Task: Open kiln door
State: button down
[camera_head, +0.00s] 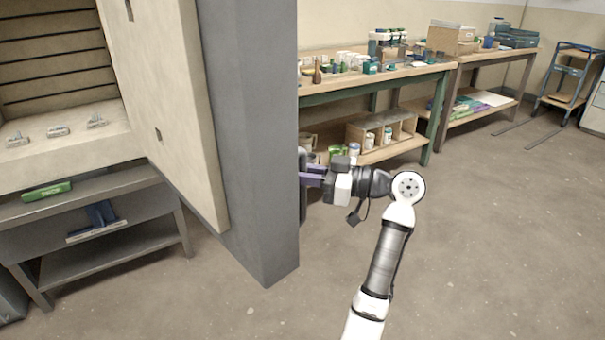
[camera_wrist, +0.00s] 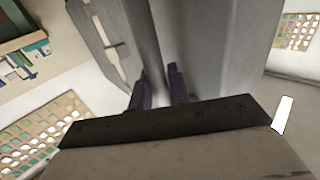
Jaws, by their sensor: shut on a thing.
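The kiln door (camera_head: 250,140) is a thick slab, grey outside with a cream lining. It stands swung open, and the kiln interior (camera_head: 60,60) with its grooved wall shows to its left. My gripper (camera_head: 308,178) is at the outer right side of the door, with its purple fingers at a dark upright handle (camera_head: 303,200) there. In the wrist view the gripper (camera_wrist: 157,95) has its fingers close together beside the grey door (camera_wrist: 215,45). It is shut on the handle, whose grasped part is mostly hidden by the fingers and door.
A bench (camera_head: 400,75) with jars and bottles stands along the back wall, with a wooden divided box (camera_head: 380,135) on its lower shelf. A grey table (camera_head: 90,215) stands below the kiln opening. A blue cart (camera_head: 570,80) is far right. Floor right of my arm is clear.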

dwell(0.4)
jog(key=c, duration=1.4)
grip_release()
jog(key=shift+d, duration=0.1)
jog(key=v, duration=1.3)
jog(key=shift+s+d+b, duration=0.1)
jog(key=shift+d+b, duration=0.2)
jog(key=shift+d, duration=0.05)
